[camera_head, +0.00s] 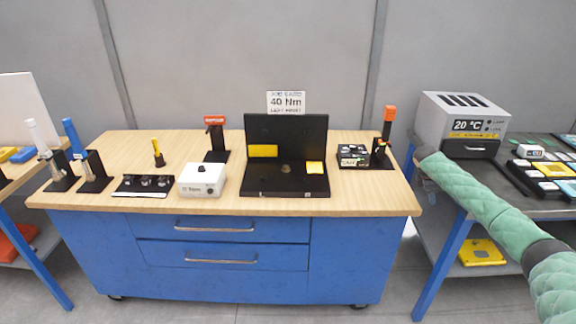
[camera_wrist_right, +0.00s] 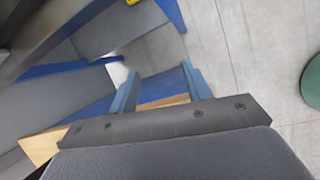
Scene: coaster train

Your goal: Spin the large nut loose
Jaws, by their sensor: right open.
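The black fixture (camera_head: 258,193) stands in the middle of the wooden workbench, with an upright back panel and a flat base. A small dark round part (camera_head: 286,169) sits on it between two yellow labels; it may be the large nut, but it is too small to tell. My right arm (camera_head: 485,205), in a green sleeve, reaches in at the right of the head view, well apart from the fixture. My right gripper (camera_wrist_right: 160,88) shows in the wrist view with its two blue fingers apart and nothing between them. My left gripper is not in view.
A white box (camera_head: 202,180) with a dark knob and a black strip (camera_head: 145,183) with several round parts stand left of the fixture. A black box (camera_head: 354,156) and an orange-topped tool (camera_head: 389,120) stand right. A grey oven (camera_head: 462,120) stands on the right table.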

